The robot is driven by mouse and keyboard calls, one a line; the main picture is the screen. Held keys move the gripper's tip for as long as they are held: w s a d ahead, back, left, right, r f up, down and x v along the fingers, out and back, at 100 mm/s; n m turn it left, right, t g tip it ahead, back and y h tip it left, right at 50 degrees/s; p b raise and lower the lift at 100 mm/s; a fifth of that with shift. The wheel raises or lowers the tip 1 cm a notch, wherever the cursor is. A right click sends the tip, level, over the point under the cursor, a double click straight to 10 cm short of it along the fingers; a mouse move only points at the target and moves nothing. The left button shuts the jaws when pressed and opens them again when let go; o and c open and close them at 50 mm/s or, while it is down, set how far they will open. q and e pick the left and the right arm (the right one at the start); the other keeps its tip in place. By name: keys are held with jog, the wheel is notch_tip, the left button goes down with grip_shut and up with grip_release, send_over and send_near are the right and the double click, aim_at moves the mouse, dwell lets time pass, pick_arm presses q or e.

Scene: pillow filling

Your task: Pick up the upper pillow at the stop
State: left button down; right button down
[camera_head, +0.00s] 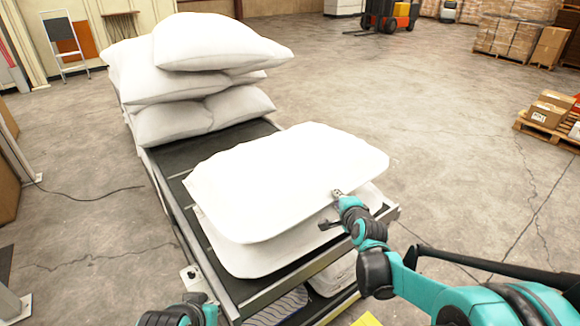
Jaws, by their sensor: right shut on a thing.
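The upper pillow (290,175) is white and lies flat on a lower pillow (232,258) at the near end of the conveyor. The lower pillow shows along the near and left edges and at the right. My right gripper (333,208) is at the upper pillow's near right edge, shut on it, with one finger above the edge and one below. The upper pillow still lies over the lower one. Only part of my left arm shows at the bottom left; its gripper is out of the picture.
The dark conveyor (172,164) has a metal end rail at its near end. Several stacked white pillows (200,75) stand farther back on it. A pallet with boxes (548,110) is at the right, and a forklift (390,14) is far back. The floor (440,130) right of the conveyor is clear.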

notch_tip(320, 180, up, 49)
jog(key=n+g+h+p, duration=0.3)
jog(key=g+h+p, duration=0.2)
jog(key=p, duration=3.7)
jog(key=g, duration=0.3)
jog(key=shift+p, duration=0.3)
jog(key=shift+d+f, duration=0.1)
jog(key=shift+s, duration=0.1)
